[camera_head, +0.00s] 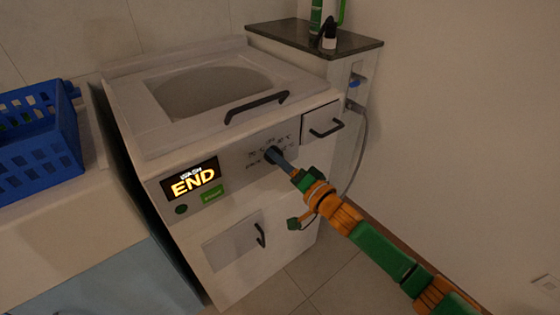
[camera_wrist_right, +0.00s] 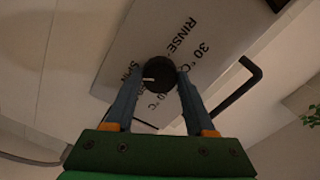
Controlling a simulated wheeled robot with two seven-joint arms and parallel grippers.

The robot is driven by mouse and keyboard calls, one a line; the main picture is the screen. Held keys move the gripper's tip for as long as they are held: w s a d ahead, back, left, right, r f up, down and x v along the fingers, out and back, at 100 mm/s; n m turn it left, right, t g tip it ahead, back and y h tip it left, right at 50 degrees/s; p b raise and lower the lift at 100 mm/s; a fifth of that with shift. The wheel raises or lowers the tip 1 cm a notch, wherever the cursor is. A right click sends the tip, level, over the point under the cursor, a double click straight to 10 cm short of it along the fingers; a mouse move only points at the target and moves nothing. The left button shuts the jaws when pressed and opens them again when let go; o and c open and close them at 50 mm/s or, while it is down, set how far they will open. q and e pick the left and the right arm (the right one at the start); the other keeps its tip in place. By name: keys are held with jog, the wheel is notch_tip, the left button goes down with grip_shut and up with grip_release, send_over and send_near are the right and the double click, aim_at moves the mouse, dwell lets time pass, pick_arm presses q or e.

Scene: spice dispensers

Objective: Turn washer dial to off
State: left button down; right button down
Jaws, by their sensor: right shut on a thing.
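The white washer (camera_head: 240,135) stands in the middle of the head view, its control panel facing me. The dark round dial (camera_head: 271,154) is on the right part of the panel, partly covered by my gripper. My right gripper (camera_head: 281,163) reaches it from the lower right. In the right wrist view the two blue fingers of my right gripper (camera_wrist_right: 158,80) are shut on the sides of the dial (camera_wrist_right: 158,76). A white mark shows on the dial's left side, with printed labels around it. The washer's display (camera_head: 191,179) reads "WASH END". My left gripper is not in view.
A black lid handle (camera_head: 257,106) and a drawer handle (camera_head: 326,127) stick out near the dial. A lower door handle (camera_head: 261,235) is below. A blue basket (camera_head: 38,140) stands at left, and a dark shelf (camera_head: 312,36) holds bottles behind. Floor at right is clear.

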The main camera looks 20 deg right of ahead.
jog(key=shift+n, duration=0.3)
jog(key=shift+d+n+p, duration=0.15)
jog(key=shift+n+p, duration=1.5)
jog(key=shift+n, duration=13.05)
jog(key=shift+c, duration=1.2)
grip_release()
